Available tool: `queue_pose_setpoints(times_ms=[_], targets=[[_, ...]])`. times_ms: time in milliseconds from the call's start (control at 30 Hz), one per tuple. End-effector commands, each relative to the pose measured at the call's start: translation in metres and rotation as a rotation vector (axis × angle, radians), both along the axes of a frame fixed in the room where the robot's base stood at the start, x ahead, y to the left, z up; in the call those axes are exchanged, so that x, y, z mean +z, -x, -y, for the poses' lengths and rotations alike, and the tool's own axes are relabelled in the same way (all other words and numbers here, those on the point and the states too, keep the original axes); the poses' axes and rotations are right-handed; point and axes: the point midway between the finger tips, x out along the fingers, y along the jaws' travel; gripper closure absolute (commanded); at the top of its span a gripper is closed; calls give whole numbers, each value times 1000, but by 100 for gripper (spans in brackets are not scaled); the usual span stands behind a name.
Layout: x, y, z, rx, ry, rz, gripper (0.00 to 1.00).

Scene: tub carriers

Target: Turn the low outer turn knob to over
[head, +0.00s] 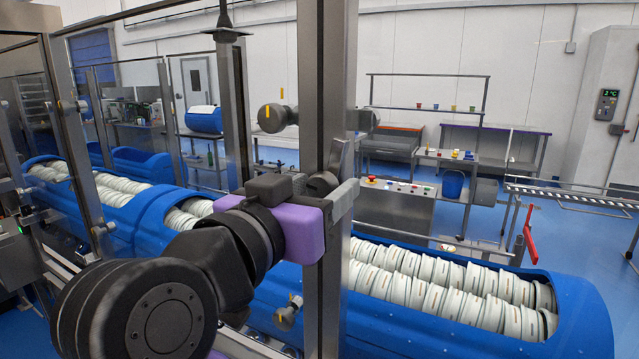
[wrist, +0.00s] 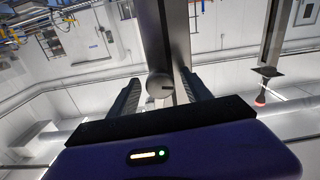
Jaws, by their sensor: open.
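My gripper (head: 328,186) is at the steel post (head: 324,60) in the head view, with its purple body on the near side. In the wrist view my gripper (wrist: 162,80) has its two dark fingers apart. A round grey turn knob (wrist: 160,86) with a dark mark shows between them, with visible gaps on both sides. In the head view a dark knob (head: 322,183) sits between the fingers, partly hidden. Another knob (head: 272,117) with a yellow mark is higher and left. A lower knob (head: 288,314) with a yellow mark is below the gripper. I cannot tell which is the low outer one.
A blue tub (head: 585,312) with rows of pale ringed discs lies behind the post. More blue tubs (head: 150,228) stand at left. Steel frames and glass panels surround the left side. A red handle (head: 530,240) is at right. Blue floor is open further back.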

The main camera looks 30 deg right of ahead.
Motion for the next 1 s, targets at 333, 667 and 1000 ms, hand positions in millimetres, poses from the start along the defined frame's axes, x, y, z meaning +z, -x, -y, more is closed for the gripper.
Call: queue_pose_setpoints(times_ms=[333,667,1000], targets=[[0,0,0,1,0,0,69],[-1,0,0,1,-2,5,100],[-5,0,-1,2,-79,112,100]])
